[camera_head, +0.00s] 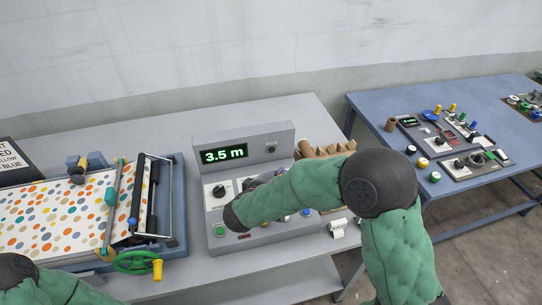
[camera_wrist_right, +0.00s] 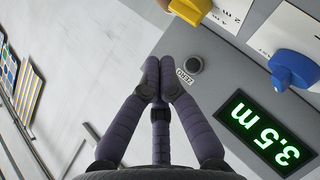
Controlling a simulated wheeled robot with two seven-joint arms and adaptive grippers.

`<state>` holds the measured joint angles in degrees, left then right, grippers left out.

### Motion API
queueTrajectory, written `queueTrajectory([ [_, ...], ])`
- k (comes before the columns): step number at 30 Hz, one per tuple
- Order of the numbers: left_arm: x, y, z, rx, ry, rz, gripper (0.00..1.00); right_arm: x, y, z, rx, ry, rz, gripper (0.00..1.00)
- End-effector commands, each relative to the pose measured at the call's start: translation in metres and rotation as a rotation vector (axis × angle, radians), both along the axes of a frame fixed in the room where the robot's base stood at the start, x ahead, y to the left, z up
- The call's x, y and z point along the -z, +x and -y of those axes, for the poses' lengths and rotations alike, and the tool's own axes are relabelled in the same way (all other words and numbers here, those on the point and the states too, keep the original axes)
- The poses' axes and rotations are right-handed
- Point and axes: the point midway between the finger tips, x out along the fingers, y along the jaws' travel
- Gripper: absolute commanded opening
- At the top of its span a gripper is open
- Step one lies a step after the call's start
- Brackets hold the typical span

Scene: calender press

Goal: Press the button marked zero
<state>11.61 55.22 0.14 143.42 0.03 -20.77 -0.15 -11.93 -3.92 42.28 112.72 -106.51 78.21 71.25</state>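The dark round button (camera_head: 270,148) sits on the grey upright panel, right of the green display (camera_head: 224,154) reading 3.5 m. In the right wrist view the button (camera_wrist_right: 195,65) has a ZERO label (camera_wrist_right: 184,77) beside it. My right gripper (camera_wrist_right: 157,72) has its fingertips together, with nothing seen between them. The tips show just left of the button and label in that view; I cannot tell the depth gap. In the head view the purple right gripper (camera_head: 268,175) is mostly hidden behind my green arm, below the button. My left gripper is out of view.
A black knob (camera_head: 219,191) and green button (camera_head: 219,231) are on the console's sloped face. Blue (camera_wrist_right: 293,68) and yellow (camera_wrist_right: 262,8) knobs stand near the display. The spotted-sheet press (camera_head: 138,264) is left; a blue table (camera_head: 465,100) with controls is right.

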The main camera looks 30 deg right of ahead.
Motion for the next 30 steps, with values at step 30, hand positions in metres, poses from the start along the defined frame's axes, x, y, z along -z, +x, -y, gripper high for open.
queueTrajectory([
  [30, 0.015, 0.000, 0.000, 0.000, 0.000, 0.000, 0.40, 0.022, 0.028, 0.007, 0.001, 0.001, -0.001, 0.00],
])
